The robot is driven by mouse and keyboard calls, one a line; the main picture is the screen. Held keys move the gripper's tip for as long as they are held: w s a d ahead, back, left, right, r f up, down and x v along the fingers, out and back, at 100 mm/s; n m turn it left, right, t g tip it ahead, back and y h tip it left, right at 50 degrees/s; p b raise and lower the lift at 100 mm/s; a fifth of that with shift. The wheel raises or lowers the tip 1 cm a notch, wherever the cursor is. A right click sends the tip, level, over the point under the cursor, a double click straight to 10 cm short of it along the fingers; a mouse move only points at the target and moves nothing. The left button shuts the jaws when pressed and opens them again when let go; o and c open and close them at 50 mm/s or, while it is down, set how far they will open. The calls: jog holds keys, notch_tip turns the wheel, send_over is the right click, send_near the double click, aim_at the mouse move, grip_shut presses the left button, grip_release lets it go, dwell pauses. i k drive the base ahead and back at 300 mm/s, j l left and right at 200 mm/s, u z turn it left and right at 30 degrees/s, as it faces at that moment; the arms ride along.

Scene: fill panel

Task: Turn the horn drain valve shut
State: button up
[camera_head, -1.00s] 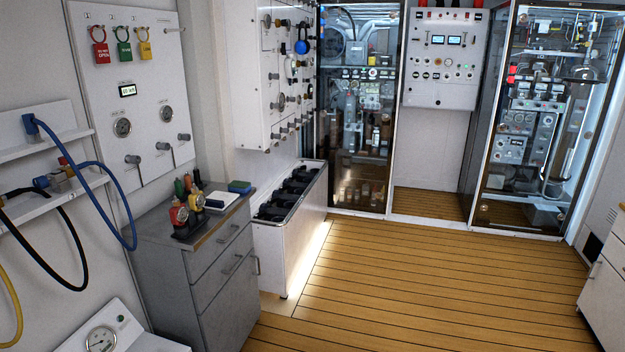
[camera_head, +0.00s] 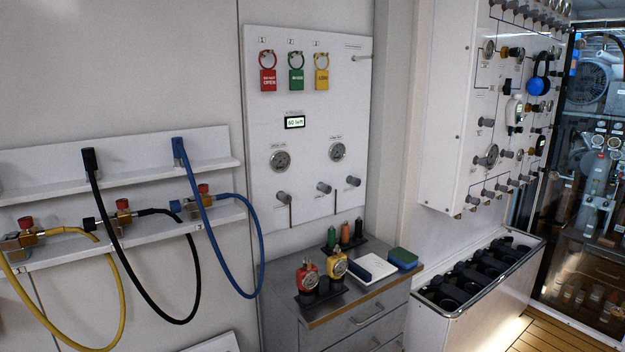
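A white wall panel (camera_head: 300,145) holds three hanging tags, a small display, two round gauges and several grey valve knobs. Its lower knobs are a left one (camera_head: 282,196), a middle one (camera_head: 324,188) and a right one (camera_head: 353,181). Another grey fitting (camera_head: 362,58) sticks out at its upper right. A larger white panel (camera_head: 455,100) to the right carries many more knobs and gauges. The labels are too small to read, so I cannot tell which one is the horn drain valve or how it is set. My gripper is not in view.
A grey drawer cabinet (camera_head: 345,315) below the panel bears red and yellow gauges, small bottles, a notebook and a sponge. Shelves (camera_head: 115,170) with yellow, black and blue hoses are at left. A trough (camera_head: 480,285) with black sockets stands below the larger panel. Wooden floor (camera_head: 540,335) shows at lower right.

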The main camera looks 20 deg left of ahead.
aim_at(354, 181)
jog(key=i+l+u, duration=0.25)
jog(key=u, duration=0.2)
jog(key=i+l+u, duration=0.6)
jog(key=l+u, duration=0.3)
jog(key=i+l+u, duration=0.1)
jog(key=l, duration=0.25)
jog(key=i+j, duration=0.1)
jog(key=i, duration=0.3)
jog(key=i+j+z, duration=0.1)
jog(key=i, duration=0.35)
